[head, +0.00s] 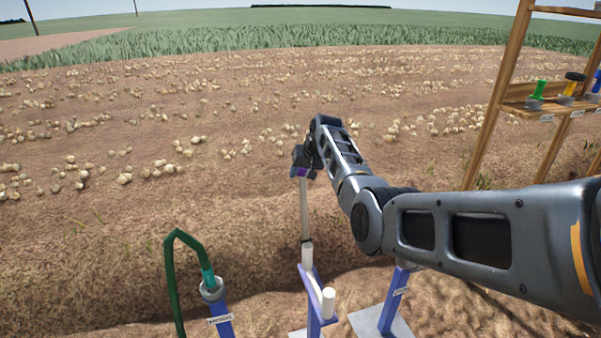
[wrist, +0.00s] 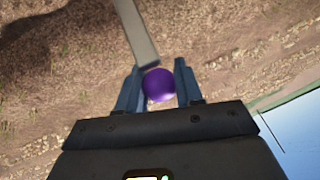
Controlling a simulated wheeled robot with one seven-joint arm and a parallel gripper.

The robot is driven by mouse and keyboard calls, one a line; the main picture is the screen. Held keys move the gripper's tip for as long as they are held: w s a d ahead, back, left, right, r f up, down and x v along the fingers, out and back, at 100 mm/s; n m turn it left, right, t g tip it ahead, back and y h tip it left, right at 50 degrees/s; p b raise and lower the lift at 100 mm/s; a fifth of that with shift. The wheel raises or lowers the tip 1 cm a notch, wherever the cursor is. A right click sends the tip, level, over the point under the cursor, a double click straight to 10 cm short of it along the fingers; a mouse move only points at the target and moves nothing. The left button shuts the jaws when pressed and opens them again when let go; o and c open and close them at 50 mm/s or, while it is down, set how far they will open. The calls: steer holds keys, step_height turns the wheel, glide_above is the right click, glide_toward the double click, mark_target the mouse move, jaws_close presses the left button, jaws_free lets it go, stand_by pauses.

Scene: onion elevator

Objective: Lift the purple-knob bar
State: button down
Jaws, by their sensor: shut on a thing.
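The purple knob (wrist: 158,85) sits between the two fingers of my gripper (wrist: 158,90) in the wrist view, and the gripper is shut on it. The pale bar (wrist: 137,35) runs away from the knob. In the head view, my gripper (head: 303,172) is at the bar's top end, with a bit of purple showing at the jaws. The bar (head: 304,215) stands nearly upright below it. Its lower end meets a white cylinder (head: 307,256) on a blue stand (head: 313,300). Whether the bar's end is inside the cylinder cannot be told.
A second white cylinder (head: 328,302) is on the same stand. A green hooked pipe (head: 171,270) on a labelled blue post (head: 219,313) stands at left. Another blue post (head: 392,300) is at right. A wooden rack (head: 500,95) with coloured tools stands far right. Onion-strewn soil lies behind.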

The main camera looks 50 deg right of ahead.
steer(key=shift+w, duration=0.15)
steer(key=c, duration=0.8)
jaws_free()
steer(key=shift+d+f, duration=0.1)
steer(key=shift+o, duration=0.2)
steer(key=v, duration=0.7)
steer(key=shift+s+r, duration=0.2)
steer(key=shift+r, duration=0.15)
